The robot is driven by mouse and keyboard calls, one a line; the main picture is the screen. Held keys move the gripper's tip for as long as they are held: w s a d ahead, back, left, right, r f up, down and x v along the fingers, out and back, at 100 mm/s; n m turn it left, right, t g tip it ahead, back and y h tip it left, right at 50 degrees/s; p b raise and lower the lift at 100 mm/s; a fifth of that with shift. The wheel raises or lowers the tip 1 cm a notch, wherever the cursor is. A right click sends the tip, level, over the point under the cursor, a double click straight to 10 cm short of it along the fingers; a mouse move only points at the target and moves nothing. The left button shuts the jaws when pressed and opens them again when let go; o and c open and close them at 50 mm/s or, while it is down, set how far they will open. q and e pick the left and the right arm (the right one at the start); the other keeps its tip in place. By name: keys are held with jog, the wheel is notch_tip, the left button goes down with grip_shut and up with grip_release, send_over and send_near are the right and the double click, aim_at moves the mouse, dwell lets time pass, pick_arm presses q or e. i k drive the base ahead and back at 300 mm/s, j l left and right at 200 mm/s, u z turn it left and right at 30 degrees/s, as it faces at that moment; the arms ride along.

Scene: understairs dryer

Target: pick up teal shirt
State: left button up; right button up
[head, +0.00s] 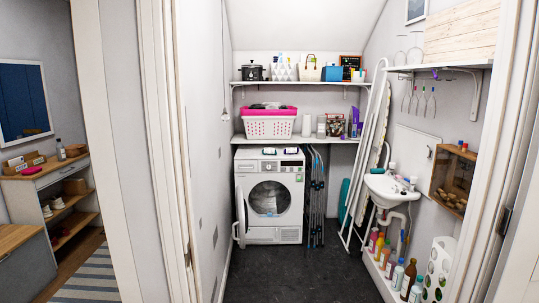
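I cannot make out a teal shirt for certain. The white dryer (270,222) stands under the shelf at the back of the alcove. Its round door (241,212) appears swung open to the left, seen nearly edge-on. Something pale shows inside the drum (269,198), but its colour and shape are too small to tell. A pink and white laundry basket (269,127) above the dryer has grey or dark cloth at its top. A teal item (345,197) is partly hidden behind the ironing board; I cannot tell what it is. Neither gripper is in view.
A folded drying rack (316,200) stands right of the dryer, beside a leaning ironing board (370,150). A small sink (388,188) and a low shelf of bottles (397,275) line the right wall. The dark floor (300,275) before the dryer is clear. Door frames flank the entrance.

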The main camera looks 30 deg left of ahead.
aim_at(268, 150)
jog(key=i+j+u, duration=0.15)
jog(key=i, duration=0.6)
jog(key=i+j+u, duration=0.2)
jog(key=i, duration=0.55)
jog(key=i+u, duration=0.15)
jog(key=i, duration=0.6)
jog(key=i+l+u, duration=0.15)
jog(key=i, duration=0.55)
jog(key=i+l+u, duration=0.2)
jog(key=i, duration=0.55)
